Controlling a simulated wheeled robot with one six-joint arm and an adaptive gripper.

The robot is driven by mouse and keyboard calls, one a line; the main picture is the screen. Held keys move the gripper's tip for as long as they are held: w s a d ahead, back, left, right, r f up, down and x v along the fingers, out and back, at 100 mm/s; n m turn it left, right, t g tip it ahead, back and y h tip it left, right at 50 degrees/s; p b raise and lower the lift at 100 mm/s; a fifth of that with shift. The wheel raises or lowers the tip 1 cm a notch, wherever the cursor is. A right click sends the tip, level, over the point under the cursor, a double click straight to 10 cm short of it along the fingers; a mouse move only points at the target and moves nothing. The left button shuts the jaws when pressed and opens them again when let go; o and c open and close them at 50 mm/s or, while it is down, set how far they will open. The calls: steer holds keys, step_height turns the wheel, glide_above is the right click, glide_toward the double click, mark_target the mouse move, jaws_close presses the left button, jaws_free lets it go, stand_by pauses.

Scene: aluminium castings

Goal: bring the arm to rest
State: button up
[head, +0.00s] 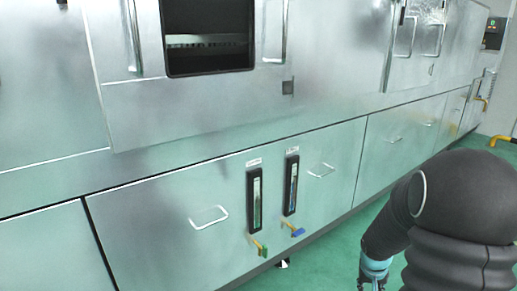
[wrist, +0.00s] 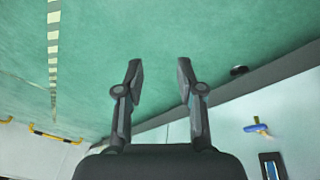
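My gripper (wrist: 158,77) shows in the wrist view with its two dark fingers spread apart and nothing between them. It hangs over bare green floor, with the foot of a metal machine to its right. In the head view my dark arm fills the lower right, and the gripper's fingers are hidden there.
A long metal machine (head: 170,185) runs across the head view, with a dark window opening (head: 208,60), door handles and two gauges. A blue valve handle (head: 298,232) and a green one (head: 264,250) stick out low. Green floor (head: 345,245) lies clear before it. A yellow rail (head: 499,140) stands far right.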

steer(key=s+a+r+n+t+p, duration=0.1)
steer(key=s+a+r, duration=0.4)
steer(key=s+r, duration=0.2)
steer(key=s+a+r+n+t+y+p, duration=0.1)
steer(key=s+a+r, duration=0.5)
steer(key=r, duration=0.5)
steer(key=s+a+r+n+t+y+p, duration=0.1)
steer(key=s+a+r, duration=0.4)
steer(key=s+r, duration=0.3)
steer(key=shift+a+r+t, duration=0.25)
steer(key=shift+r+t, duration=0.05)
steer(key=shift+r, duration=0.1)
steer(key=shift+s, duration=0.1)
